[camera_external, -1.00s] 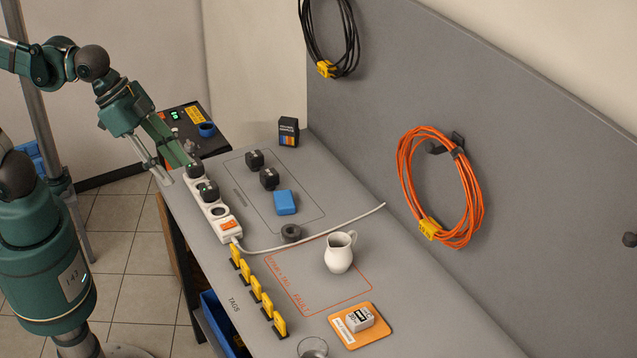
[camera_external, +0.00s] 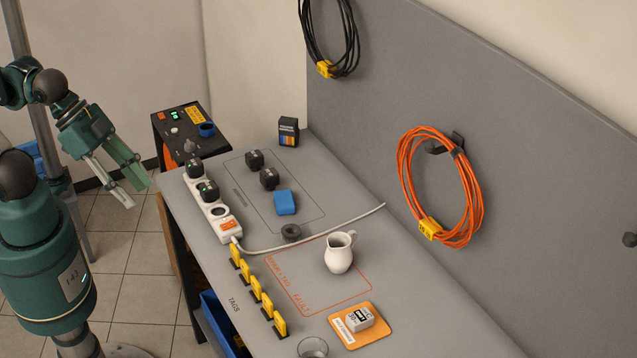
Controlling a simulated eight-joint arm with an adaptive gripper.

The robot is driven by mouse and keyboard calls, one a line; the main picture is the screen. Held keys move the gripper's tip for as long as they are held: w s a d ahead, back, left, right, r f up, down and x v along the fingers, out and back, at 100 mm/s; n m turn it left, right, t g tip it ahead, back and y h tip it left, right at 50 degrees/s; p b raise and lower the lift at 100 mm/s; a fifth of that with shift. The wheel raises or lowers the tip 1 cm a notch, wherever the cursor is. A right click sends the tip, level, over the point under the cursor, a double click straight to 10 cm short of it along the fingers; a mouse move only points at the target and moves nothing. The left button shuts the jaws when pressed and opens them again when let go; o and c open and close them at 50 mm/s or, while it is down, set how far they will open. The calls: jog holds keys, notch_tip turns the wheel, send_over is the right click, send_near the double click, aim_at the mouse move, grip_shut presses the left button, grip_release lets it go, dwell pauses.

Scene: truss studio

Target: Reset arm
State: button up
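My gripper (camera_external: 139,194) hangs at the left, off the left edge of the grey workbench (camera_external: 345,210), over the tiled floor. Its two fingers point down and right with a gap between them, and nothing shows between them. The nearest bench items are a white power strip (camera_external: 217,211) with two black plugs in it, the upper one (camera_external: 194,169) and the lower one (camera_external: 207,190). My gripper is clear of both.
A white jug (camera_external: 339,254) stands inside an orange outline. Yellow tags (camera_external: 256,287) line the bench's front edge. A dark side cabinet (camera_external: 187,133) stands behind the gripper. Orange cable (camera_external: 408,185) and black cable (camera_external: 309,40) hang on the grey panel. The floor area below the gripper looks open.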

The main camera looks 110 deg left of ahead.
jog(key=shift+f, duration=0.1)
notch_tip(320, 180, down, 4)
jog(key=b, duration=0.4)
dwell(1.2)
